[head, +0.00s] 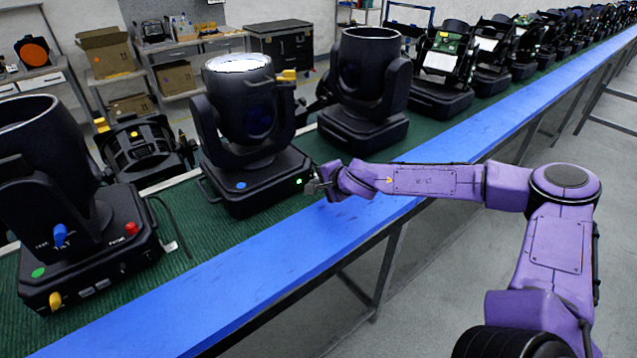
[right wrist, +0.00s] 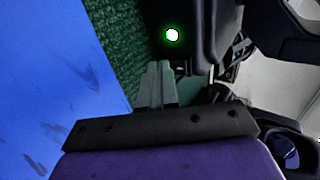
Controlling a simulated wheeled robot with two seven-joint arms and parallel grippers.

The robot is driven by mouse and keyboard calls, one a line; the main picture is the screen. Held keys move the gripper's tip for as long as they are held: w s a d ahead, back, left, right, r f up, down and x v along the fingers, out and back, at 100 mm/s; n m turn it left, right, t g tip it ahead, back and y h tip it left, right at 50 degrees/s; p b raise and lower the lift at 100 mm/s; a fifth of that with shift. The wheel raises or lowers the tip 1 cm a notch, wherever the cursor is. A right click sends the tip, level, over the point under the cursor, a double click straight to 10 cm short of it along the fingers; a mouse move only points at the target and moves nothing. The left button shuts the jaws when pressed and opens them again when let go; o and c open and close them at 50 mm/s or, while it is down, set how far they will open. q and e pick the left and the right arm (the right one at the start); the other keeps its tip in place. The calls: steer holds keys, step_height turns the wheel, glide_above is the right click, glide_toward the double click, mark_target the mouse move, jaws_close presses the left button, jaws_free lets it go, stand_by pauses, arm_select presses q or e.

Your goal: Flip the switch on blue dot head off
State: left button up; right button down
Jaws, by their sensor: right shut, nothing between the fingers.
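The blue dot head is a black moving-head light (head: 250,135) on the green belt, with a blue dot (head: 241,185) on the front of its base. A small lit green light (head: 299,181) shows near the right end of that base; it also shows as a glowing light (right wrist: 172,35) in the right wrist view. The switch itself cannot be made out. My right gripper (head: 316,186) is beside the base's right end, close to the green light, with shut, empty fingers (right wrist: 157,85). I cannot tell whether it touches the base. My left gripper is not in view.
A green-dot head (head: 85,250) with blue, red and yellow knobs stands at the left. Another black head (head: 365,90) stands to the right behind my right gripper. A blue rail (head: 230,290) runs along the belt's front edge, mostly clear.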

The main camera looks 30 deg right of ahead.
steer(key=t+b, duration=0.1)
steer(key=b, duration=0.2)
steer(key=shift+w+f, duration=0.15)
steer(key=shift+f, duration=0.05)
steer(key=shift+r, duration=0.2)
steer(key=shift+w+d+r+p, duration=0.1)
steer(key=shift+w+r+p, duration=0.1)
steer(key=shift+r+p, duration=0.9)
steer(key=shift+s, duration=0.1)
steer(key=shift+f, duration=0.15)
